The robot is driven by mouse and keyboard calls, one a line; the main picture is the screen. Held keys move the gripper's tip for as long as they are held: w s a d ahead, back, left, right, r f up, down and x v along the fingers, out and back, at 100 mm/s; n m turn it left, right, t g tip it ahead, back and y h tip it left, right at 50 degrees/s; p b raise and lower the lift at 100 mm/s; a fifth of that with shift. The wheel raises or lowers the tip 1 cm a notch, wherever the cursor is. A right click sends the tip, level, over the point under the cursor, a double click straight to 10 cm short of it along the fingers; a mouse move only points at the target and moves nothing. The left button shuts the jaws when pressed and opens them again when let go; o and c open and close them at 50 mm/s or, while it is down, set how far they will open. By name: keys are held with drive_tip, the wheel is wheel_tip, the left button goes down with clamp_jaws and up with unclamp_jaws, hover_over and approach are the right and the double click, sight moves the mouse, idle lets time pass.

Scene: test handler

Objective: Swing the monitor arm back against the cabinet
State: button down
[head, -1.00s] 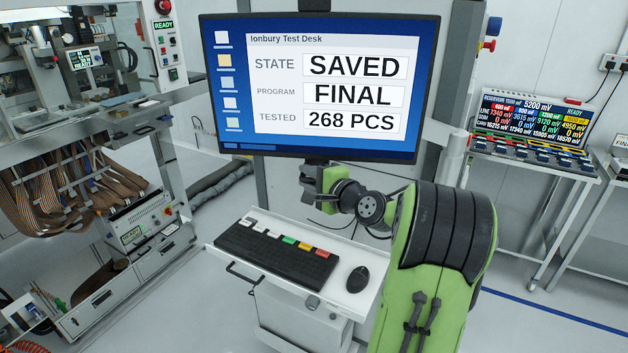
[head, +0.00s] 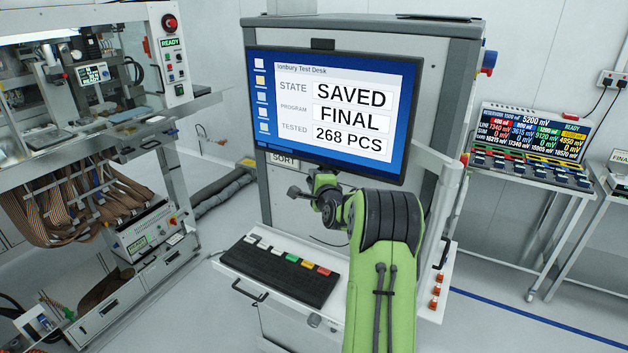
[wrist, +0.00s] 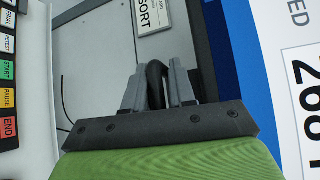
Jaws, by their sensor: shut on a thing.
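The monitor (head: 290,158) has a black frame and a blue screen reading SAVED, FINAL and 268 PCS. It hangs tilted in front of the tall grey cabinet (head: 360,32). A light grey arm piece (head: 449,163) shows right of the monitor, by the cabinet's right side; the rest is hidden behind the screen. My gripper (wrist: 158,72) is shut on a dark upright bar (wrist: 155,83), which looks like a handle at the monitor's lower edge. In the head view my gripper (head: 322,180) is just below the screen, its fingertips unclear.
A keyboard (head: 280,272) lies on the white shelf (head: 232,261) below the monitor. Small orange-and-white items (head: 436,288) stand at the shelf's right. A test machine (head: 140,225) is at left, an instrument table (head: 535,185) at right.

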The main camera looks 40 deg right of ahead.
drive_tip(key=shift+s+d+f, duration=0.1)
drive_tip(key=shift+f, duration=0.15)
drive_tip(key=c, duration=1.4)
unclamp_jaws()
drive_tip(key=shift+o, duration=1.4)
drive_tip(key=shift+w+d, duration=0.15)
drive_tip(key=shift+w, duration=0.05)
drive_tip(key=shift+r, duration=0.1)
drive_tip(key=b+v, duration=0.3)
drive_tip(key=v, duration=1.2)
drive_tip(key=shift+s+b, duration=0.3)
drive_tip(key=shift+s, duration=0.05)
